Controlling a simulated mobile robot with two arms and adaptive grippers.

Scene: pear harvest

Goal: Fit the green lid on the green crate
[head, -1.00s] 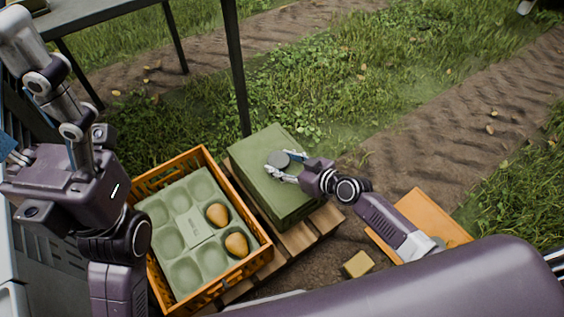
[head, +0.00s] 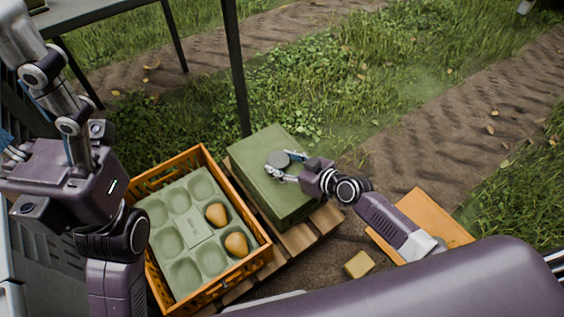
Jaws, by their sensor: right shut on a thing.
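The green crate (head: 291,213) stands on a wooden pallet in the middle of the head view. The green lid (head: 259,155) lies over its top and looks level; I cannot tell whether it is fully seated. My right gripper (head: 279,167) is shut on the round grey knob (head: 278,159) on the lid. The crate's inside is hidden under the lid. My left arm comes in at the left; its fingers (head: 12,158) are at the left edge, partly cut off, and I cannot tell their state.
An orange crate (head: 206,155) with a green moulded tray (head: 176,193) and two pears (head: 216,215) stands left of the green crate on the pallet (head: 297,239). A table leg (head: 236,80) rises behind. A yellowish block (head: 359,264) and an orange panel (head: 434,214) lie at right.

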